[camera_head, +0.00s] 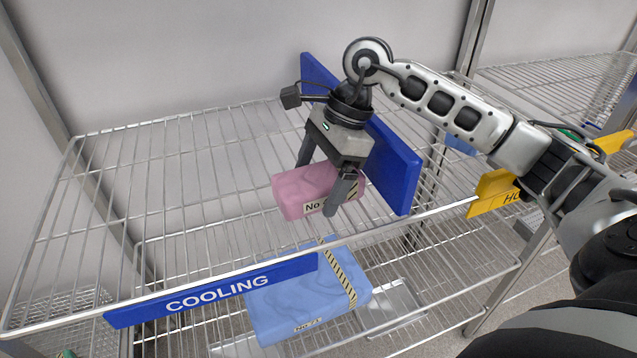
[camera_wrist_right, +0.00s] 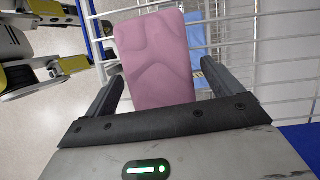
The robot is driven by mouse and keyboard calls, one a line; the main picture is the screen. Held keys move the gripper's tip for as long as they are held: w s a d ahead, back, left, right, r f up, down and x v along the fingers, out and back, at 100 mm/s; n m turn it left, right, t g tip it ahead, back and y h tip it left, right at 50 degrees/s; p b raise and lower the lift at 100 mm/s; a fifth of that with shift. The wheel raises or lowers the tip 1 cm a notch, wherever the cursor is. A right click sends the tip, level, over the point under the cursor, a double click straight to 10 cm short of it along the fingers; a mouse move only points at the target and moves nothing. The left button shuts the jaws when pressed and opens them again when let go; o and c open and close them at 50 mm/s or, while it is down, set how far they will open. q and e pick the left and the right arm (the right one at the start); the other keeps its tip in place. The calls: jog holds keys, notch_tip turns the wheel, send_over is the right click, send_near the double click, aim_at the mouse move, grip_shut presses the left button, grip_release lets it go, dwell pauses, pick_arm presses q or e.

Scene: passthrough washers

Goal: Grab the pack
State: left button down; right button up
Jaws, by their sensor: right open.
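A pink pack (camera_head: 304,190) with a "No" label and a striped band lies on the top wire shelf, near the blue divider panel. My right gripper (camera_head: 331,188) is above it with its fingers pointing down, one on each side of the pack. In the right wrist view the pink pack (camera_wrist_right: 155,60) shows between the two open fingers (camera_wrist_right: 160,92), with gaps beside it. Whether the fingers touch it cannot be told. The pack's right end is partly hidden by a finger. My left gripper is not in view.
A blue pack (camera_head: 300,300) with a striped band lies on the lower shelf, below the pink one. A blue "COOLING" sign (camera_head: 215,292) runs along the front edge. A blue divider panel (camera_head: 395,165) stands right of the gripper. The top shelf's left side (camera_head: 150,190) is empty.

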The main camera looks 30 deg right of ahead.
jog(key=c, duration=1.2)
jog(key=shift+r, duration=0.1)
jog(key=shift+c, duration=0.2)
jog(key=shift+r, duration=0.1)
